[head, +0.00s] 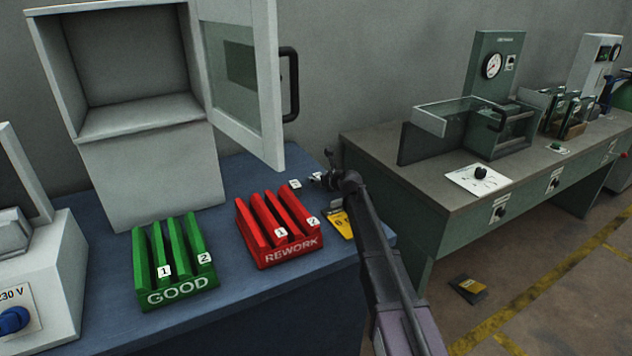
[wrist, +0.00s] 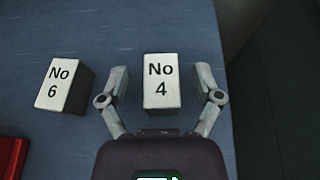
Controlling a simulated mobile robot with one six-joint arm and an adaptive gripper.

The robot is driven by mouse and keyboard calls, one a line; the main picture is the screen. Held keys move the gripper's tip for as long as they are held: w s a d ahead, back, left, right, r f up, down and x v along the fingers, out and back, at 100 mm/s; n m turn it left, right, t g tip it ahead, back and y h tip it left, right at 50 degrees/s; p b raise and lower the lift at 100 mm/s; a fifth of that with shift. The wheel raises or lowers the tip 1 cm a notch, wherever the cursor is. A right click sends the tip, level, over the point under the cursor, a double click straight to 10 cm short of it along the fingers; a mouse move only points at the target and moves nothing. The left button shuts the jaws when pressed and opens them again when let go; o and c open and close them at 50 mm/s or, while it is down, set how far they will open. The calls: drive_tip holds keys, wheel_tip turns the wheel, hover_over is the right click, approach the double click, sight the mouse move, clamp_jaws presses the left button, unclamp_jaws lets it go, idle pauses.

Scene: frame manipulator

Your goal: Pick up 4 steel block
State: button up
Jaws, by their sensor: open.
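The block labelled No 4 (wrist: 161,101) shows in the wrist view, with a pale label on its top, lying on the blue table. My gripper (wrist: 161,82) is open, with one finger on each side of this block. I cannot tell whether the fingers touch it. A second block labelled No 6 (wrist: 66,90) lies to the left, outside the fingers. In the head view my gripper (head: 325,178) is over the right end of the blue table, near a small pale-topped block (head: 295,184) whose number is too small to read.
A red REWORK rack (head: 290,256) and a green GOOD rack (head: 183,296) stand on the blue table (head: 245,310). A cabinet with an open door (head: 240,75) rises behind. A yellow-and-black item (head: 340,223) lies beside my arm. The table's right edge is close.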

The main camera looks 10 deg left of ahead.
clamp_jaws()
drive_tip(key=shift+r, duration=0.1)
idle(0.3)
wheel_tip(320, 180, up, 3)
drive_tip(key=p, duration=0.3)
drive_tip(key=shift+r+p, duration=0.2)
drive_tip(key=shift+p, duration=0.15)
drive_tip(key=s+d, duration=0.3)
drive_tip(key=s+d+r+p, duration=0.1)
drive_tip(key=s+d, duration=0.7)
drive_tip(key=shift+s+d+r, duration=0.1)
drive_tip(key=shift+d+r, duration=0.1)
drive_tip(key=shift+d, duration=0.05)
